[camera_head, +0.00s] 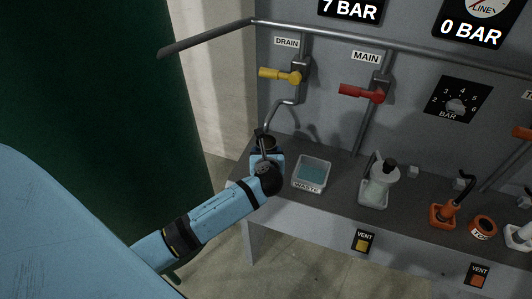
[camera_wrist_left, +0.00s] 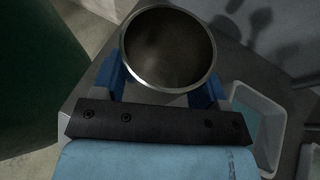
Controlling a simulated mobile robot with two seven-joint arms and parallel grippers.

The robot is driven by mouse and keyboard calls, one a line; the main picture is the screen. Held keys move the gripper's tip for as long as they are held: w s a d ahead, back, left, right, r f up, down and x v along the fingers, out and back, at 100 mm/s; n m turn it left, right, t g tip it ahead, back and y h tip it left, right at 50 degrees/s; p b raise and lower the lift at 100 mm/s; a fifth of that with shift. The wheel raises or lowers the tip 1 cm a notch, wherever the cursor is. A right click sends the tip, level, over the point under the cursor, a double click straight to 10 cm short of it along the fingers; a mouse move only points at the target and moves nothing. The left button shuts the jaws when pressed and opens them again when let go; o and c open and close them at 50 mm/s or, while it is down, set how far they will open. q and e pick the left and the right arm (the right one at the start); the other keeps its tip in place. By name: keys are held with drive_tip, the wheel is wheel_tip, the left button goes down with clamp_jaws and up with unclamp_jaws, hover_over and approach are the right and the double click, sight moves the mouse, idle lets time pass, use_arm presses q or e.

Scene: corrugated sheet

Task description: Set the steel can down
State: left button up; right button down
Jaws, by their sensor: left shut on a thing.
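The steel can (camera_head: 268,142) is at the left end of the grey bench, left of the waste tray. In the left wrist view the can (camera_wrist_left: 168,50) shows its round open mouth and dark, empty-looking inside. My left gripper (camera_head: 265,157) is shut on the can, with its blue fingers (camera_wrist_left: 160,88) on either side of the can's wall. The can looks about upright. My wrist and fingers hide most of its side in the head view, and I cannot tell whether its base touches the bench. My right gripper is in neither view.
The bench (camera_head: 337,192) holds a waste tray (camera_head: 313,171) of bluish liquid just right of the can. A white dispenser bottle (camera_head: 378,190) and orange items (camera_head: 443,215) stand further right. Yellow drain (camera_head: 280,75) and red main (camera_head: 362,92) valve handles are on the panel above.

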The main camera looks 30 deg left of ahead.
use_arm(q)
drive_tip(key=shift+w+a, duration=0.45)
drive_tip(key=shift+w, duration=0.15)
drive_tip(key=shift+w+a, duration=0.4)
drive_tip(key=shift+w, duration=0.2)
drive_tip(key=shift+f, duration=1.75)
drive_tip(key=shift+f, duration=0.15)
drive_tip(key=o, duration=1.6)
